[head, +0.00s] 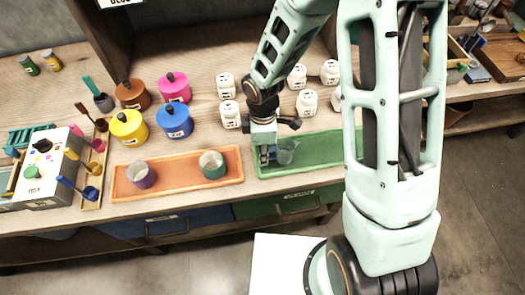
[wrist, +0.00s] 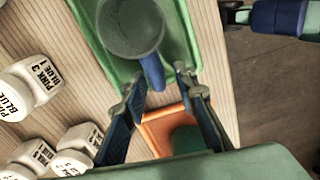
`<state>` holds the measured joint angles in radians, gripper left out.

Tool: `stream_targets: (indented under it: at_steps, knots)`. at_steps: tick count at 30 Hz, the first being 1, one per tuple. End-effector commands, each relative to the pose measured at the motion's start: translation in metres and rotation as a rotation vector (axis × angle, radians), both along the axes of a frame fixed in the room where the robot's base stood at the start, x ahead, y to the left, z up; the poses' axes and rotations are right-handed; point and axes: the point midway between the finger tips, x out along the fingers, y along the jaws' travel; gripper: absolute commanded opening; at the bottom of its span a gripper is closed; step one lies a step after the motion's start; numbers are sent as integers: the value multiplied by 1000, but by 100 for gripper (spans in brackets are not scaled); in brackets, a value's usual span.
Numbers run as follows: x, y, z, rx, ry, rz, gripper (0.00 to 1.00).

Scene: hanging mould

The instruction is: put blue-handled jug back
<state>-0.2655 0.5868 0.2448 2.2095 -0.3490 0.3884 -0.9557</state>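The blue-handled jug (head: 287,151) is a grey cup in the head view, at the left part of the green tray (head: 318,143). In the wrist view the jug (wrist: 130,26) is seen from above, and its blue handle (wrist: 153,72) points toward my gripper. My gripper (head: 267,158) is low over the tray's left end, just left of the jug. In the wrist view my gripper (wrist: 157,90) is open, with a finger on each side of the handle's end and visible gaps between. My arm hides the tray's right part in the head view.
An orange tray (head: 178,187) with two cups stands left of the green tray. Several white labelled jars (head: 228,114) stand behind my gripper. Coloured lidded pots (head: 175,121) stand at the back left. Blue and green drawers (head: 290,203) are below the counter's front edge.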

Motion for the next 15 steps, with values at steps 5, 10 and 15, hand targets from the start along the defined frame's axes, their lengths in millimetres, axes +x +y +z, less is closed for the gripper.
stream_targets:
  at_steps: [5,10,15]
  knots:
    - [1,0,10,2,-3,-1,27]
    - [2,0,39,2,-6,-2,27]
    - [3,0,75,1,-6,-2,27]
